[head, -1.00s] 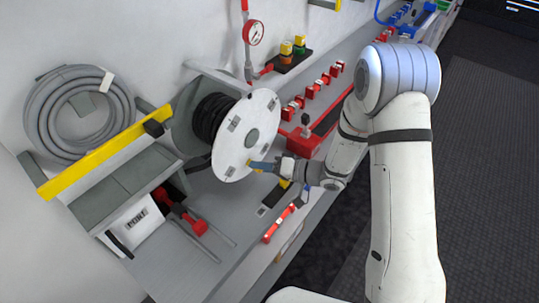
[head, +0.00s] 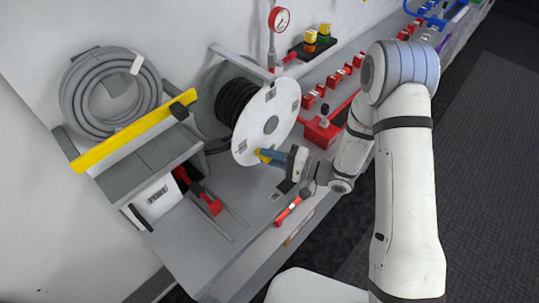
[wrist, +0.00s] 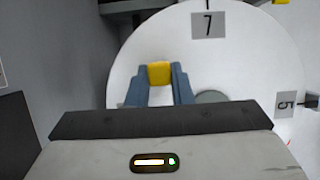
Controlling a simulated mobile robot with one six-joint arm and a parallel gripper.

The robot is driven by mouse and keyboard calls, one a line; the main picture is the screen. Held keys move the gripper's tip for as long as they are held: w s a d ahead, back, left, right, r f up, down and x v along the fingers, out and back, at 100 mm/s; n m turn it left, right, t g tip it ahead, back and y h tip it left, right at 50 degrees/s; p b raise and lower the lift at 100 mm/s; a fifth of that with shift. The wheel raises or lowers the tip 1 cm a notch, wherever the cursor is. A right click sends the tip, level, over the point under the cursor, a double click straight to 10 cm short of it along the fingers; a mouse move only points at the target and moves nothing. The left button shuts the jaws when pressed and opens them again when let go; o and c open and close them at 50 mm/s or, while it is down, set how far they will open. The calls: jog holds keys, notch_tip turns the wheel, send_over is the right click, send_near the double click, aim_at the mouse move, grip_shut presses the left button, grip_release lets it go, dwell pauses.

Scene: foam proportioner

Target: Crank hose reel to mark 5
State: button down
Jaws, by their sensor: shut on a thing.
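The hose reel's white disc (head: 283,110) faces me, with black hose (head: 233,98) wound behind it. My gripper (head: 264,156) is at the disc's lower edge, its blue fingers shut on the yellow crank knob. In the wrist view the yellow knob (wrist: 159,73) sits between the two blue fingers, left of the grey hub (wrist: 212,97). There the disc shows a mark 7 plate (wrist: 208,25) at the top and a mark 5 plate (wrist: 287,103) at the right. Part of the disc is hidden behind my gripper body. The plates are too small to read in the head view.
A grey coiled hose (head: 108,90) hangs on the wall behind a yellow bar (head: 133,138). A red-rimmed gauge (head: 279,19) and red valves (head: 322,96) stand behind and right of the reel. A red-handled tool (head: 202,190) lies on the bench in front.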

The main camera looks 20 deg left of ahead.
jog(key=shift+w, duration=0.1)
jog(key=c, duration=1.3)
grip_release()
jog(key=d+b, duration=0.2)
jog(key=d, duration=0.5)
jog(key=shift+d, duration=0.4)
jog(key=shift+w, duration=0.1)
